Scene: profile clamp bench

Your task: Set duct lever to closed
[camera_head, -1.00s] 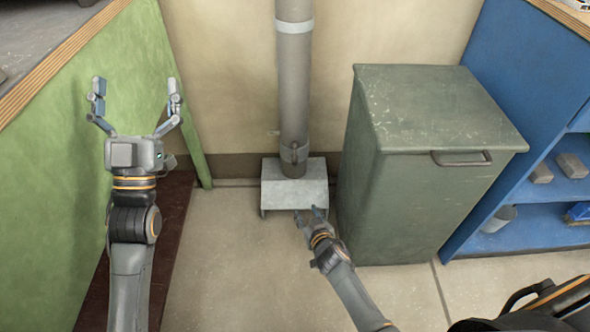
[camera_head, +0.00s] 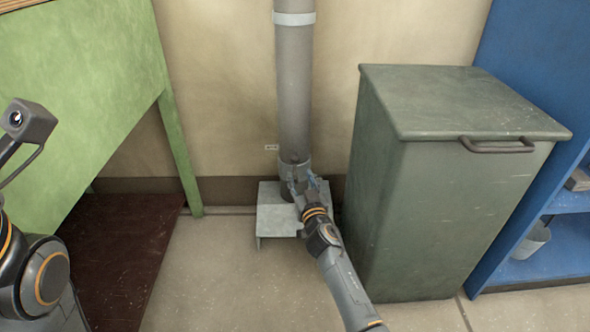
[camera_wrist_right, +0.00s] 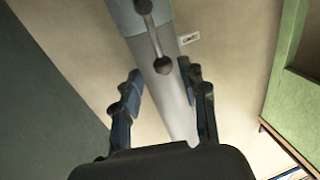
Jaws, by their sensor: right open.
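The grey duct (camera_head: 294,85) rises along the wall, with a wider collar (camera_head: 290,170) near its foot. In the right wrist view, the duct lever (camera_wrist_right: 155,42) is a thin metal rod with dark round ends, in front of the duct (camera_wrist_right: 178,98). My right gripper (camera_head: 304,184) is at the collar in the head view and partly hides it. In the right wrist view, this gripper (camera_wrist_right: 162,74) is open, and the lever's lower knob appears between its fingertips. I cannot tell whether they touch. My left gripper is out of view.
A metal stand (camera_head: 275,217) is under the duct. A green-grey bin (camera_head: 425,200) stands close on the right, with a blue shelf (camera_head: 535,255) beyond. A green bench (camera_head: 85,85) is on the left. A small label (camera_head: 271,147) is on the wall.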

